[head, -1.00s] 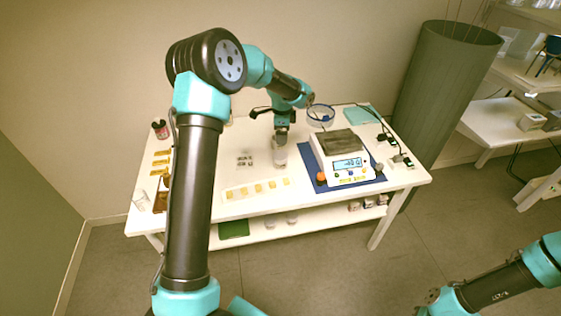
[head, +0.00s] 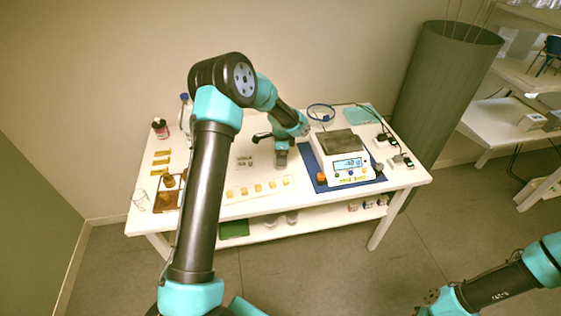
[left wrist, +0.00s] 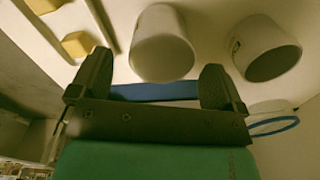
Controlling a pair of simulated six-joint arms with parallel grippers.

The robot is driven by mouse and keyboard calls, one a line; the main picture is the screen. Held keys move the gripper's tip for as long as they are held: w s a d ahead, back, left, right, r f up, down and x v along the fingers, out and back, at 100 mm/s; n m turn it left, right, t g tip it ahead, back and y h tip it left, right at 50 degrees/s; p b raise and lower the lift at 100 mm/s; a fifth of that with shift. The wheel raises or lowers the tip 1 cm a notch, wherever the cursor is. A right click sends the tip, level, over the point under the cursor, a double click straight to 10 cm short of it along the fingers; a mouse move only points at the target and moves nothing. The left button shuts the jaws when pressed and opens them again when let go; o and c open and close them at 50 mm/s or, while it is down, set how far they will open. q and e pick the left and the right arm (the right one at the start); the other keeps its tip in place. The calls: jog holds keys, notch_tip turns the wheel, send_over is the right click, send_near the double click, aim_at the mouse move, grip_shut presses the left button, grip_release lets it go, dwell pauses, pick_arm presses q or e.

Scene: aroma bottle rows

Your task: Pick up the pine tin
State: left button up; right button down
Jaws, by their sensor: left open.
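Two pale cylindrical tins, a left tin (left wrist: 163,45) and a right tin (left wrist: 266,47), stand on the white table in the left wrist view. Only a small dark mark shows on the right one, and I cannot tell which is the pine tin. My left gripper (left wrist: 158,75) is open, with the left tin beyond and between its fingers and the right tin beyond the right finger. Nothing is held. In the head view my left gripper (head: 281,160) is low over the middle of the table, and the tins there are mostly hidden. My right gripper (head: 432,298) is at the bottom right, away from the table.
A scale (head: 341,158) stands on a blue mat (head: 377,182) right of my left gripper. A strip with several yellow pieces (head: 257,188) lies in front. A blue ring (head: 321,113) is behind. A brown rack (head: 165,202) and a red-and-dark jar (head: 160,128) are at left.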

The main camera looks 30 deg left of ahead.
pick_arm(q)
jog(key=shift+a+f, duration=0.15)
jog(key=shift+f, duration=1.15)
jog(key=shift+a+f, duration=0.1)
jog(key=shift+f, duration=1.2)
jog(key=c, duration=1)
